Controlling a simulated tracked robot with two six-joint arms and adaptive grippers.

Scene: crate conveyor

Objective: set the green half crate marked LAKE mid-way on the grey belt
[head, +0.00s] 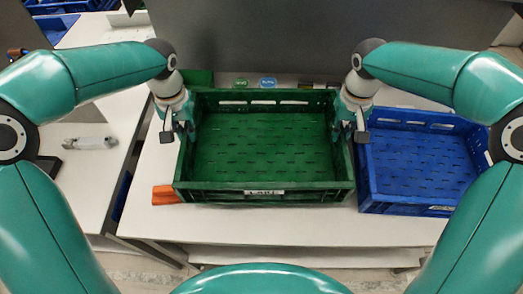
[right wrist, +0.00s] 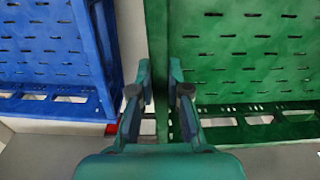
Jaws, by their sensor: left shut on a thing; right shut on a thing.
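The green half crate (head: 265,187) is in the middle of the head view, upright and looking empty, with a white LAKE label on its front wall. My left gripper (head: 183,132) is shut on its left side wall. My right gripper (head: 348,131) is shut on its right side wall. In the right wrist view, my right gripper (right wrist: 162,88) has a finger on each side of the green crate's wall (right wrist: 157,40). I cannot tell whether the crate rests on the white table or hangs just above it. A dark grey surface (head: 310,35) lies beyond; I cannot tell if it is the belt.
A blue crate (head: 405,209) stands close to the right of the green one. An orange thing (head: 165,195) lies by its front left corner. A green disc (head: 240,82) and a blue disc (head: 267,82) lie behind. A side table (head: 100,185) is at left.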

